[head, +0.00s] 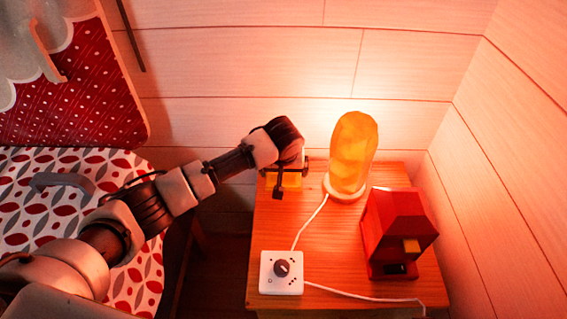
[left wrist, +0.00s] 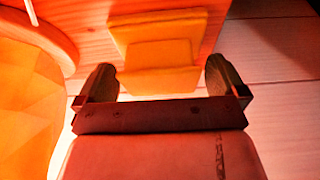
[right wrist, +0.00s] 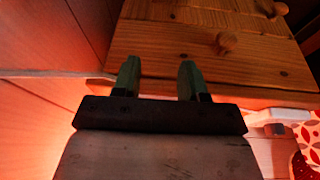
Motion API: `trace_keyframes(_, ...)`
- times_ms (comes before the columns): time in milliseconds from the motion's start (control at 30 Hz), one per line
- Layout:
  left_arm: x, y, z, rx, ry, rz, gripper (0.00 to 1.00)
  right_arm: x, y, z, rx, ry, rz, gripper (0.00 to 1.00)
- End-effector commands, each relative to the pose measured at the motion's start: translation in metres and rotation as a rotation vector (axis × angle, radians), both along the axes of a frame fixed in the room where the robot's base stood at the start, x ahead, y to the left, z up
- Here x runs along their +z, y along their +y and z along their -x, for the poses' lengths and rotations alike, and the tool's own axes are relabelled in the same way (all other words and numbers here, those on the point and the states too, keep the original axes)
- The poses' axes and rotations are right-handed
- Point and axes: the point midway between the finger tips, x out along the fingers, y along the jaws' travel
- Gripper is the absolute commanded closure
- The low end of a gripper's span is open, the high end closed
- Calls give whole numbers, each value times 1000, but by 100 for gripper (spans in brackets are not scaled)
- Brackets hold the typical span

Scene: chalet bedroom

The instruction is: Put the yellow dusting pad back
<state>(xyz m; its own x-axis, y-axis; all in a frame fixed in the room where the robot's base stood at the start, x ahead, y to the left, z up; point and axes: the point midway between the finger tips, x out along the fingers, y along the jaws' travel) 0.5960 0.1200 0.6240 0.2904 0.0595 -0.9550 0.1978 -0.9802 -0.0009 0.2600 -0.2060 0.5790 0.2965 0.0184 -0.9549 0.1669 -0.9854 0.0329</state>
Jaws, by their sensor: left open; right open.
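The yellow dusting pad (head: 291,181) lies at the back left of the wooden nightstand, partly hidden by my left gripper (head: 284,168). In the left wrist view the pad (left wrist: 160,27) shows a flat part with a smaller raised block. My left gripper (left wrist: 162,80) is open, with its fingers on either side of the raised block; a gap shows at the right finger, and whether the left finger touches cannot be told. My right gripper (right wrist: 158,80) is open and empty in the right wrist view, near a wooden surface with knobs. It is outside the head view.
A glowing orange lamp (head: 352,150) stands close right of the pad on the nightstand (head: 330,240). A red house-shaped object (head: 400,235) stands front right. A white dial box (head: 281,272) sits front left, with white cables. A patterned bed (head: 140,270) is at left.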

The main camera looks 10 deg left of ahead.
Motion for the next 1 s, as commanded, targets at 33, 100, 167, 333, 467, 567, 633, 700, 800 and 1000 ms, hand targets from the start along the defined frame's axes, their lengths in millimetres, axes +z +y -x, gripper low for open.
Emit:
trace_keyframes(33, 4, 0, 1, 0, -1, 1, 0, 1, 0, -1, 0, -2, 0, 57)
trace_keyframes(100, 12, 0, 2, 0, -2, 2, 0, -12, 1, -4, 1, 8, 1, 57)
trace_keyframes(167, 21, -1, 5, -1, -2, 1, 0, -21, 1, -6, 1, 15, 0, 57)
trace_keyframes(333, 53, -3, 14, -1, -4, 2, 0, -54, 2, -11, 5, 33, 1, 57)
trace_keyframes(467, 77, -5, 21, 0, -3, 3, 0, -79, 3, -11, 7, 48, 2, 57)
trace_keyframes(567, 92, -6, 27, -1, -2, 1, 0, -95, 3, -10, 8, 54, 2, 57)
trace_keyframes(633, 101, -6, 29, -1, -2, 1, 0, -104, 3, -10, 9, 57, 2, 57)
trace_keyframes(700, 107, -7, 31, 0, -1, 1, 0, -110, 3, -9, 10, 60, 2, 57)
trace_keyframes(800, 112, -7, 33, 0, -1, 1, 0, -116, 3, -8, 10, 63, 3, 57)
trace_keyframes(1000, 114, -7, 34, 1, -1, 0, 0, -119, 3, -7, 10, 63, 3, 57)
